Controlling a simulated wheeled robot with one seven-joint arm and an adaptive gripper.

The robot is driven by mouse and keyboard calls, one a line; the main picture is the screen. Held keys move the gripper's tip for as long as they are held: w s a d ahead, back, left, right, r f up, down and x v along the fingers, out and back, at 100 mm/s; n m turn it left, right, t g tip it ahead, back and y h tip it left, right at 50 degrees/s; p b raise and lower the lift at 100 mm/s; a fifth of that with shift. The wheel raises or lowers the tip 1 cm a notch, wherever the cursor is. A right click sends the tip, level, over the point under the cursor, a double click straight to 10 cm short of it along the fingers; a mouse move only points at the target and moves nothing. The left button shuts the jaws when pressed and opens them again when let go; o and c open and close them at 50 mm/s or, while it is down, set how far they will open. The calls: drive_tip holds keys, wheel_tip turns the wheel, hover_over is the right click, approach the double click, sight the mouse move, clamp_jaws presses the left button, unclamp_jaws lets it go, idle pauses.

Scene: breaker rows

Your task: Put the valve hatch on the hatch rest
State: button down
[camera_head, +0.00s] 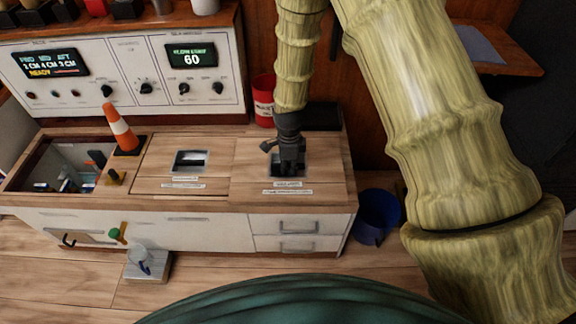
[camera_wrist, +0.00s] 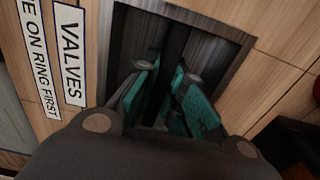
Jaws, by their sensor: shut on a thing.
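The valve hatch (camera_head: 325,160) is the right wooden panel in the counter top. It lies flat, and its label in the wrist view (camera_wrist: 70,55) reads "VALVES". Its recessed pull (camera_wrist: 225,60) is a metal-framed well with a dark bar across it. My gripper (camera_head: 288,165) reaches down into this well from above. In the wrist view, the teal finger pads of my gripper (camera_wrist: 172,105) sit on both sides of the bar, shut on it. My wrist hides the lower part of the well. I cannot tell which thing is the hatch rest.
A second hatch (camera_head: 145,160) lies left of the valve hatch. Further left is an open well (camera_head: 35,170) with items inside, beside an orange cone (camera_head: 119,128). A red bucket (camera_head: 263,98) and black box (camera_head: 322,115) stand behind. A blue bin (camera_head: 377,217) stands right.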

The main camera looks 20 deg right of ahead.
sight(289, 165)
drive_tip(key=c, duration=1.5)
unclamp_jaws()
wheel_tip(289, 165, up, 12)
drive_tip(key=p, duration=0.2)
